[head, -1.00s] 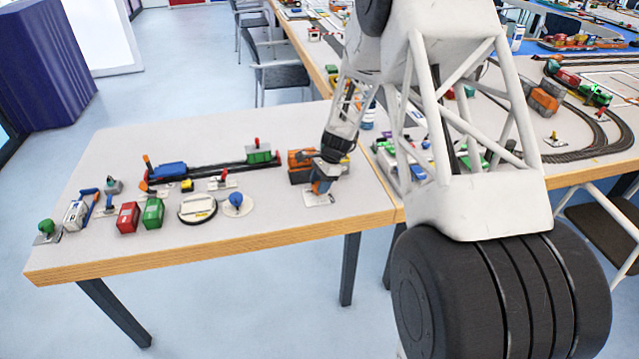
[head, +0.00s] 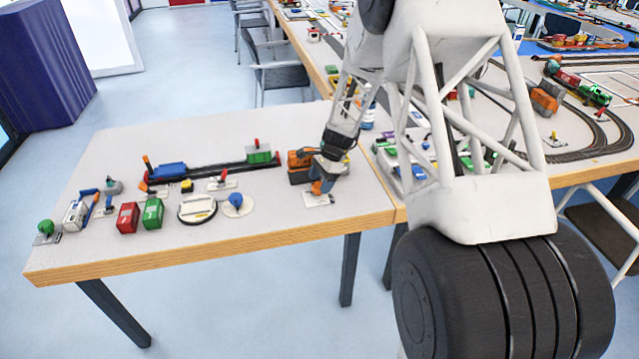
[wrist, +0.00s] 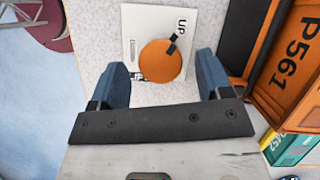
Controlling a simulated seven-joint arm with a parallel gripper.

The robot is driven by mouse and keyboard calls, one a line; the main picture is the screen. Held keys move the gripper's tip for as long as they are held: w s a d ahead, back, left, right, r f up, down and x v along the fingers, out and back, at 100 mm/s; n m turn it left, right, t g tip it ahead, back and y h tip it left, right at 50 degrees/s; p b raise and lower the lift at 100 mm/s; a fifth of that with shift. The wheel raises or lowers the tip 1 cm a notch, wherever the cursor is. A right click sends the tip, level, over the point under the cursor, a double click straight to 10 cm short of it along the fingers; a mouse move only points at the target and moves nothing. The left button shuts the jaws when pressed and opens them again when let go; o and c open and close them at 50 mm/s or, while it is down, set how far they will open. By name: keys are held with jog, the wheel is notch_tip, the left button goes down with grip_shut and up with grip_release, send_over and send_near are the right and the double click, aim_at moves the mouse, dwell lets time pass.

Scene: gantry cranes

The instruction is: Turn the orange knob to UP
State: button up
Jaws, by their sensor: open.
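The orange knob (wrist: 160,62) is round and sits on a white plate (wrist: 140,25) printed with "UP" near its upper right corner in the wrist view. A black mark on the knob's rim points up and right, towards the "UP" print. My gripper (wrist: 161,64) is open, its blue fingers on either side of the knob with gaps on both sides. I cannot tell its height above the knob. In the head view the orange knob (head: 318,187) shows just below my gripper (head: 323,178). Part of the plate is hidden.
An orange container (wrist: 285,65) marked P561 stands close on the right in the wrist view, with a green one (wrist: 290,150) beside it. Left in the head view are a blue knob (head: 236,200), a round white plate (head: 197,209) and several blocks. The table's front edge is near.

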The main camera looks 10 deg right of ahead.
jog(key=v, duration=0.6)
jog(key=shift+r, duration=0.4)
jog(key=shift+d, duration=0.15)
jog(key=shift+r, duration=0.1)
jog(key=s+a+r+n+t+h, duration=0.3)
jog(key=s+r+n, duration=0.5)
jog(key=s+r, duration=1.25)
jog(key=s+a+r+n, duration=0.1)
jog(key=s+r+n, duration=0.1)
jog(key=s, duration=1.1)
jog(key=s+r+n+h, duration=0.1)
jog(key=s+n, duration=0.4)
jog(key=s, duration=0.8)
jog(key=shift+s+a+r+t+h, duration=0.15)
jog(key=shift+a+r+t+h, duration=0.2)
jog(key=shift+r, duration=0.4)
